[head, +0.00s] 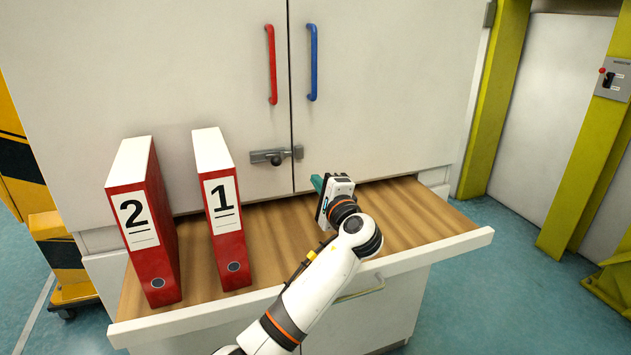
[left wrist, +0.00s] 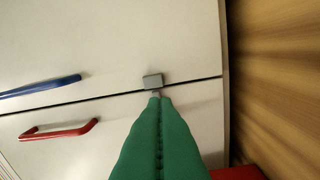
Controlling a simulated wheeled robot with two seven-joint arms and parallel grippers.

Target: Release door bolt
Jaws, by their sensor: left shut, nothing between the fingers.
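My left gripper (head: 318,183) is in front of the right door, to the right of and below the bolt in the head view. Its green fingers (left wrist: 155,99) are shut with nothing between them. In the left wrist view the bolt's grey catch (left wrist: 153,81) shows just past the fingertips, at the seam; the fingers hide most of the rest of the bolt. I cannot tell whether they touch it. My right gripper is not in view.
A red handle (head: 271,64) and a blue handle (head: 312,62) are above the bolt. Red binders marked 2 (head: 158,270) and 1 (head: 233,245) stand on the pulled-out wooden shelf (head: 420,215). The shelf is bare right of my arm.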

